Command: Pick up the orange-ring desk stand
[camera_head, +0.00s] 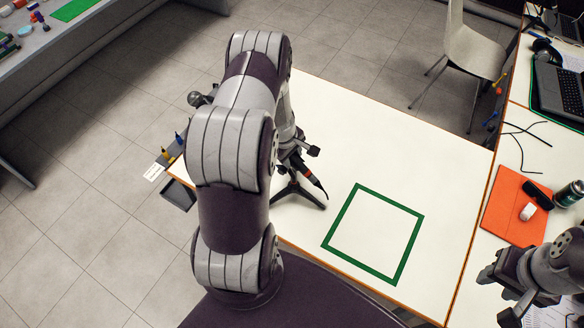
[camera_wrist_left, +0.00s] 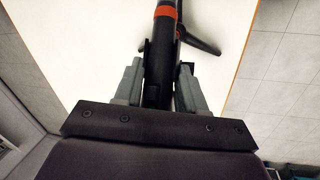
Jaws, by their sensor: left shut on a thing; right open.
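The orange-ring desk stand is a black stand with splayed legs (camera_head: 289,192) at the left part of the white table in the head view. In the left wrist view its dark post (camera_wrist_left: 160,62) runs between my fingers, with the orange ring (camera_wrist_left: 165,12) just beyond them and a leg (camera_wrist_left: 200,42) to the right. My left gripper (camera_wrist_left: 160,78) is shut on the post; in the head view my own arm hides much of it and the stand's top. Whether the feet touch the table cannot be told. My right gripper (camera_head: 500,288) is open and empty at the lower right.
A green square outline (camera_head: 412,237) marks a clear area on the white table (camera_head: 385,130). A side table holds an orange mat (camera_head: 510,199), a laptop (camera_head: 560,92) and cables. A grey bin (camera_head: 179,195) hangs at the left edge; a chair (camera_head: 470,50) stands behind.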

